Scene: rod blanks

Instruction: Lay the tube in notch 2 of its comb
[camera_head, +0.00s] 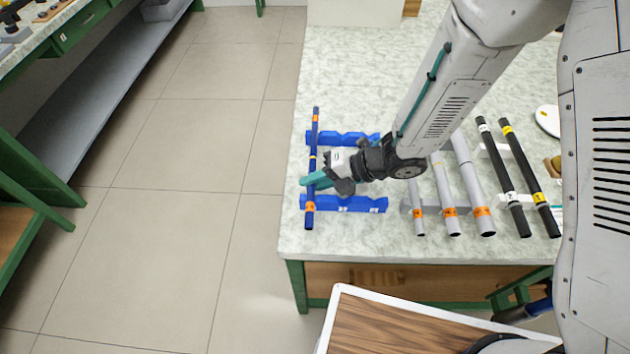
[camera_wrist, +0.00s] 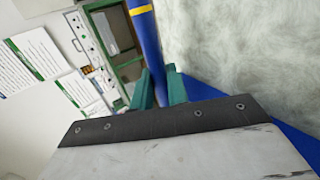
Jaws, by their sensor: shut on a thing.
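The blue tube (camera_head: 312,140) with orange bands is held in my gripper (camera_head: 317,181), whose teal fingers are shut around its middle. The blue comb has a far rail (camera_head: 345,139) and a near rail (camera_head: 348,204), both with notched tops. The tube lies across the left ends of both rails. I cannot tell whether it touches them or hovers above. In the wrist view the tube (camera_wrist: 150,45) shows a yellow-orange band and runs between the fingers (camera_wrist: 160,92). The notches under the tube are hidden.
Right of the blue comb, several grey tubes (camera_head: 443,195) with orange bands lie on a grey comb. Two black tubes (camera_head: 503,180) lie farther right. A white plate (camera_head: 547,119) is at the right. The marble tabletop (camera_head: 330,80) is clear behind the comb; its left edge is close to the tube.

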